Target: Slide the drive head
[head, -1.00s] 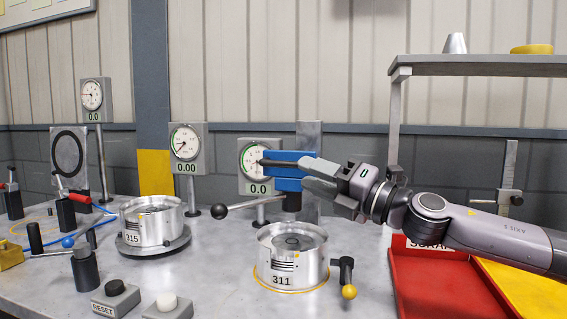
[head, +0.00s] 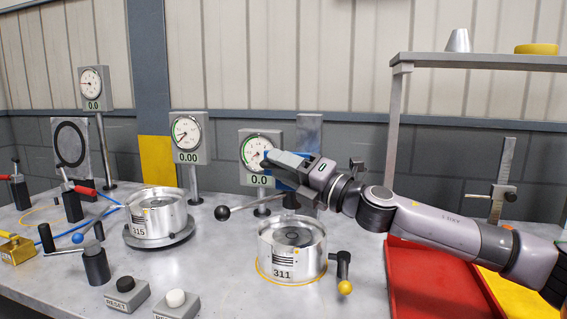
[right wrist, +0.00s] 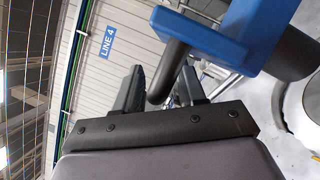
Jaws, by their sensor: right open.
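The drive head is a blue block (head: 284,183) on a grey upright column (head: 309,140) behind clutch 311 (head: 292,247). In the head view my right gripper (head: 272,161) is in front of it and hides most of it. In the right wrist view the drive head (right wrist: 212,40) is at top right, with a dark rod-like handle (right wrist: 170,70) reaching down toward my right gripper (right wrist: 160,85). The jaws are open, with the rod's end between or just above the fingers; I cannot tell whether they touch. My left gripper is out of view.
A ball-ended lever (head: 223,212) sticks out left of the drive head. Dial gauges stand behind, one (head: 260,152) close to the gripper. Clutch 315 (head: 157,213) sits left. A red scrap tray (head: 430,285) and a shelf (head: 480,62) are right.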

